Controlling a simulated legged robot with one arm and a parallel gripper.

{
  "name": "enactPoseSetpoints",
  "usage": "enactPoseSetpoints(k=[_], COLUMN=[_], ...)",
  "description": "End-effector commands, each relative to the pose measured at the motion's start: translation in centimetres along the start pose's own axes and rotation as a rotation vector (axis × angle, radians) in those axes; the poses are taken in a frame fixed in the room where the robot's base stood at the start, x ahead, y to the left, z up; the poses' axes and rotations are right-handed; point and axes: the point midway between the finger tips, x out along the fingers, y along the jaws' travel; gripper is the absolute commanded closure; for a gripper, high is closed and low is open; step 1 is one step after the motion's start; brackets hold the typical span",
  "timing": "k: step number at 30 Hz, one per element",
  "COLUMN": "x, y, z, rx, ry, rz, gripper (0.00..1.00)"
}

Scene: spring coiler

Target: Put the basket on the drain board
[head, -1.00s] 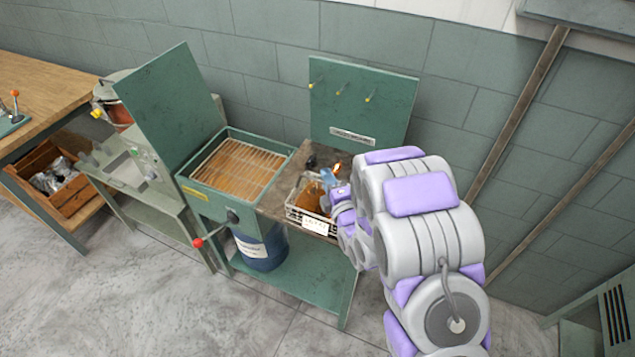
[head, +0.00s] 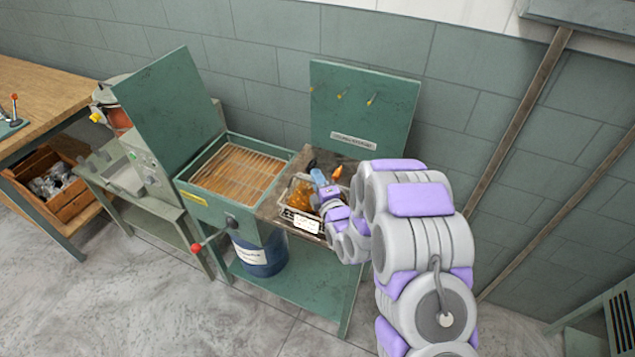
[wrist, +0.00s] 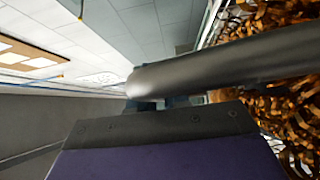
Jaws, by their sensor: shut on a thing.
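The basket (head: 285,204) is a light wire basket with a white label on its front. It is filled with orange-brown coiled pieces, which also show at the right of the wrist view (wrist: 285,110). It is at the right-hand worktop of the green stand; I cannot tell whether it rests on it or is held just above. My gripper (head: 318,178) is at the basket's right side, shut on a dark round bar (wrist: 230,65), likely the basket's handle.
A raised green lid (head: 170,105) stands left of the tank. A green back panel (head: 362,105) with hooks rises behind the worktop (head: 325,162). A red-knobbed lever (head: 197,247) sticks out in front. A blue drum (head: 258,252) stands below.

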Motion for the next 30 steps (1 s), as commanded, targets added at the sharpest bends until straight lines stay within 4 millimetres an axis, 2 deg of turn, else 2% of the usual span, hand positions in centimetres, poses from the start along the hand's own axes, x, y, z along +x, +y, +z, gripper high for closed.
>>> enactPoseSetpoints(k=[10, 11, 18, 26, 30], x=[0.01, 0.00, 0.02, 0.02, -0.90], y=[-0.38, -0.38, -0.42, -0.32, -0.46], z=[0.03, 0.03, 0.04, 0.03, -0.03], rx=[-0.001, -0.001, -0.001, 0.000, 0.001], ry=[-0.001, -0.001, -0.001, -0.001, 0.000], rz=[0.004, 0.003, 0.002, 0.002, -0.003], gripper=[1.00, 0.81, 0.59, 0.59, 0.59])
